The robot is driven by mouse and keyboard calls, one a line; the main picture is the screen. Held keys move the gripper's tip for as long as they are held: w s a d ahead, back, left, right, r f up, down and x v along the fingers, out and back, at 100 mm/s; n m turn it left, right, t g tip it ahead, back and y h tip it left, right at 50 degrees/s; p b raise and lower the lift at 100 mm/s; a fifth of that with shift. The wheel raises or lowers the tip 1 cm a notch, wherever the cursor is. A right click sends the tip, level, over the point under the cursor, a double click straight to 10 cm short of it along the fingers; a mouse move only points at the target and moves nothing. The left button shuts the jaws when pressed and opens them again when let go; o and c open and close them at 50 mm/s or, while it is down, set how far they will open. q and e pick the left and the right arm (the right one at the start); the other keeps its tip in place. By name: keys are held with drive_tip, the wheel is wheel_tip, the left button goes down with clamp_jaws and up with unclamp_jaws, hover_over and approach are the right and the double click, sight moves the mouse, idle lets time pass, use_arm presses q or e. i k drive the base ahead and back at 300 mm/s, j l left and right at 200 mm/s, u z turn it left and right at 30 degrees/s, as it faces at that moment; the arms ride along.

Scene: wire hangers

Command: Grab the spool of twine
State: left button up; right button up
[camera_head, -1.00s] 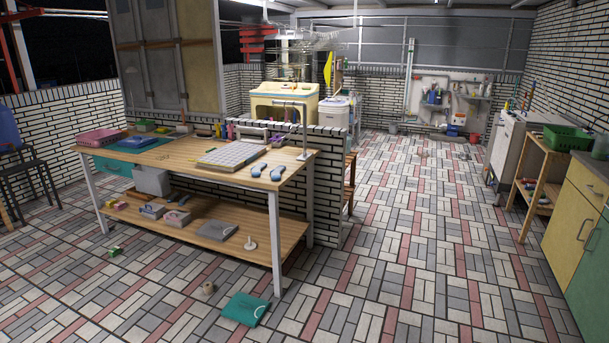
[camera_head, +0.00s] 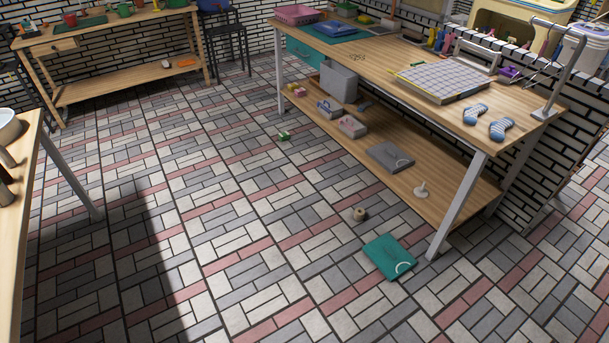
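A small tan spool (camera_head: 359,214), which looks like the spool of twine, stands on the tiled floor near the middle of the head view. It is just in front of the workbench's lower shelf and behind a folded teal item (camera_head: 388,257), apart from it. Neither of my grippers shows in this view.
The workbench (camera_head: 430,84) with metal legs stands at the right, its front leg (camera_head: 457,207) close to the teal item. A small green item (camera_head: 284,136) lies on the floor. Another table (camera_head: 20,200) is at the left edge. Open tiled floor lies between.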

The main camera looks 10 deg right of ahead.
sight(359, 214)
drive_tip(key=i+j, duration=0.15)
drive_tip(key=i, duration=0.5)
drive_tip(key=i+j, duration=0.1)
drive_tip(key=i, duration=0.6)
